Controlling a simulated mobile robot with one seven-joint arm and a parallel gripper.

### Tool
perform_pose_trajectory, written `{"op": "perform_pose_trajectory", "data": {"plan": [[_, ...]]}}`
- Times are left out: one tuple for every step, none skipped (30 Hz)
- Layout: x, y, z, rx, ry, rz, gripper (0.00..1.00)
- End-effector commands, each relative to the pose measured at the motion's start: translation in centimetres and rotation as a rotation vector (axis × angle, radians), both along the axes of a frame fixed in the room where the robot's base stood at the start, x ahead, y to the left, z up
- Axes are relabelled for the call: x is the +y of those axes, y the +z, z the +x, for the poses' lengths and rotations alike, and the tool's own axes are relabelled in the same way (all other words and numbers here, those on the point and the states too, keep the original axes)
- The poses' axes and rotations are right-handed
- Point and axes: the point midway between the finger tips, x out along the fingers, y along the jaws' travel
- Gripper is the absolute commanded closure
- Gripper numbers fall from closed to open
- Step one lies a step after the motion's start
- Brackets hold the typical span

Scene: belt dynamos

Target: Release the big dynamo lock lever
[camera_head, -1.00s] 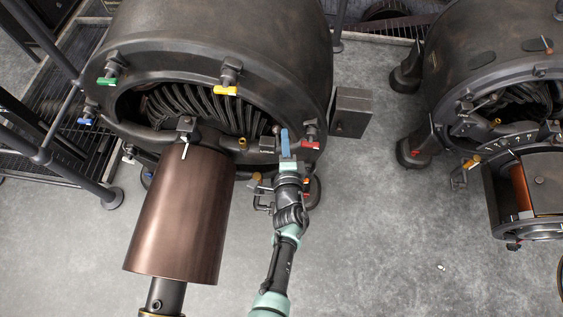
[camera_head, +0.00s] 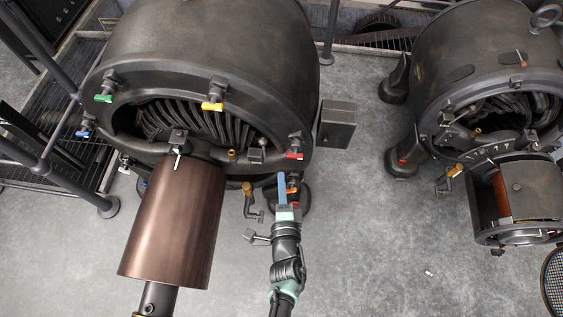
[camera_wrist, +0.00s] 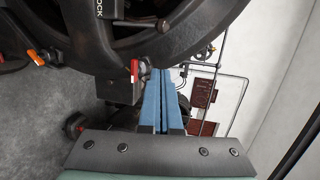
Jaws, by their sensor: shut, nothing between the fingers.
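The big dynamo (camera_head: 190,50) stands at the left of the head view. Inside its front ring, at lower right, a small block with a knobbed lever (camera_head: 261,146) shows. In the wrist view, a dark plate marked "LOCK" (camera_wrist: 104,8) is at the top, with a dark lever ending in a round knob (camera_wrist: 163,25) beside it. My gripper (camera_head: 281,175) has blue fingers, shut and empty. It is below and in front of the ring's lower right, apart from the lever. Its fingers also show in the wrist view (camera_wrist: 159,74), below the knob.
A red handle (camera_head: 293,156) sits on the ring just above my fingertips; it also shows in the wrist view (camera_wrist: 134,71). A brown cylinder (camera_head: 172,220) projects at left. A smaller dynamo (camera_head: 490,65) stands at right.

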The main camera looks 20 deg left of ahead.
Motion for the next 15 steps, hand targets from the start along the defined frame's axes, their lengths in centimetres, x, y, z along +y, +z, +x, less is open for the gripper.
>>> {"op": "perform_pose_trajectory", "data": {"plan": [[-0.3,0.2,-0.6,0.001,-0.001,0.0,1.0],[-0.5,0.2,-0.9,0.001,-0.001,0.0,1.0],[-0.6,0.3,-1.2,0.001,-0.001,0.0,1.0],[-0.7,0.3,-1.4,0.001,-0.001,0.0,1.0],[-0.8,0.3,-1.5,0.001,-0.001,0.0,1.0],[-0.9,0.3,-1.7,0.001,-0.001,-0.001,1.0],[-0.9,0.3,-1.8,0.0,-0.001,0.0,1.0],[-0.9,0.3,-1.8,0.0,-0.001,0.0,1.0],[-0.9,0.4,-1.8,0.0,-0.001,0.0,1.0],[-1.0,0.3,-1.8,0.0,-0.001,0.0,1.0],[-1.0,0.3,-1.8,0.0,-0.001,0.0,1.0],[-0.9,0.3,-1.8,0.0,-0.001,0.0,1.0],[-0.9,0.3,-1.8,0.0,-0.001,0.0,1.0],[-0.9,0.3,-1.8,0.0,-0.001,0.0,1.0],[-0.9,0.3,-1.8,0.0,-0.001,0.0,1.0]]}}
